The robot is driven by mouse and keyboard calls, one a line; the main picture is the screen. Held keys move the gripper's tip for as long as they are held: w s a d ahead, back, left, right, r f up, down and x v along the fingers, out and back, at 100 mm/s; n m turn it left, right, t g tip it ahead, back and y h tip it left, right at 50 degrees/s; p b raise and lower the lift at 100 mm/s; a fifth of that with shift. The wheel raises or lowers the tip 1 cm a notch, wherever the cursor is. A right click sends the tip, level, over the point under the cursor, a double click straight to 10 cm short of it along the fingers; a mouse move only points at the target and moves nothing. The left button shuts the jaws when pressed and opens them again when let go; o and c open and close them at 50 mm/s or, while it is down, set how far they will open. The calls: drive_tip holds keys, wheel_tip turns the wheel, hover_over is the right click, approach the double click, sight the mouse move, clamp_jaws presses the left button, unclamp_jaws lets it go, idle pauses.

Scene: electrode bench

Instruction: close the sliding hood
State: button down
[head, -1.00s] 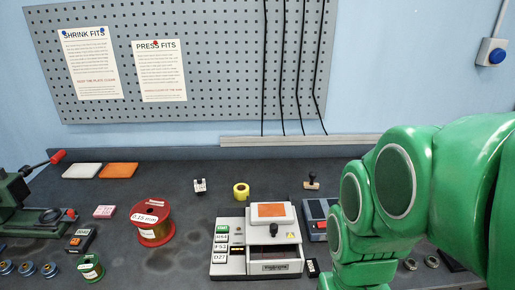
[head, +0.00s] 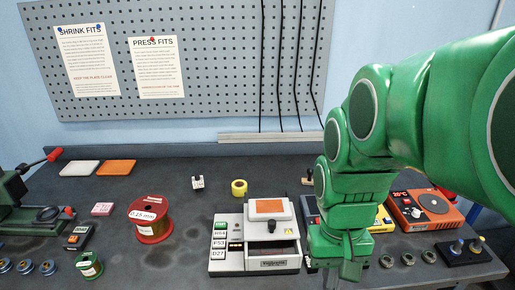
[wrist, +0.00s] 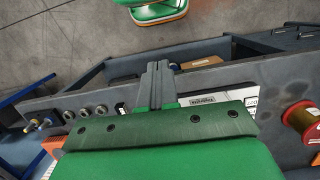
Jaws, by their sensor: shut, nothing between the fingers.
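The sliding hood (head: 268,209) is a pale box with an orange panel on top and a dark knob at its front. It sits at the back of a white bench unit (head: 230,268). A dark open recess shows in front of the hood. My gripper (head: 351,272) points down to the right of the unit, apart from the hood, its fingertips low in the head view. In the wrist view its fingers (wrist: 154,84) are together and empty. Part of the white unit's labelled front (wrist: 203,102) shows there beside them; the hood is not clearly visible.
A red wire spool (head: 150,222) stands left of the unit and a yellow roll (head: 239,188) behind it. An orange hot plate (head: 425,209) and a dark block with knobs (head: 463,252) are at right. My arm hides part of the bench right of the unit.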

drive_tip(key=w+a+r+g, duration=0.1)
drive_tip(key=w+r, duration=0.1)
drive_tip(key=w, duration=0.8)
drive_tip(key=w+a+r, duration=0.2)
drive_tip(key=w, duration=0.7)
drive_tip(key=m+g, duration=0.1)
approach(273, 213)
drive_tip(key=x, duration=0.5)
drive_tip(key=shift+f, duration=0.3)
drive_tip(key=shift+s+a, duration=0.2)
drive_tip(key=shift+s, duration=1.3)
